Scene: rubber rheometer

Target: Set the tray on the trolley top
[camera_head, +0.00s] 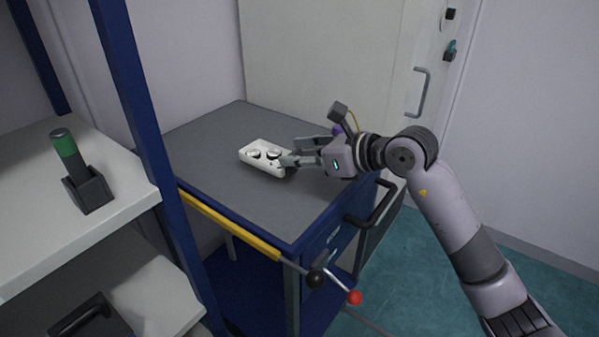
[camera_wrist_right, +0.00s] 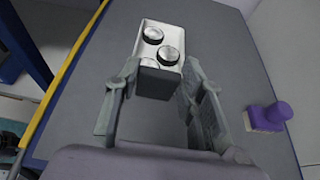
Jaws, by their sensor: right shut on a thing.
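The white tray (camera_head: 263,157) holds round metal-topped dark pieces and is at the grey trolley top (camera_head: 215,150). I cannot tell whether it rests on the surface or is just above it. My right gripper (camera_head: 287,160) is shut on the tray's near end. In the right wrist view the tray (camera_wrist_right: 147,32) sits between the fingertips of the right gripper (camera_wrist_right: 158,85), over the grey trolley top (camera_wrist_right: 245,65). My left gripper is not in view.
A purple-handled object (camera_wrist_right: 268,116) stands on the trolley top to the right. A shelf (camera_head: 120,215) with a green-topped device (camera_head: 66,150) is at the left. A yellow bar (camera_head: 230,225) edges the trolley. A pale door (camera_head: 320,60) stands behind. Much of the trolley top is clear.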

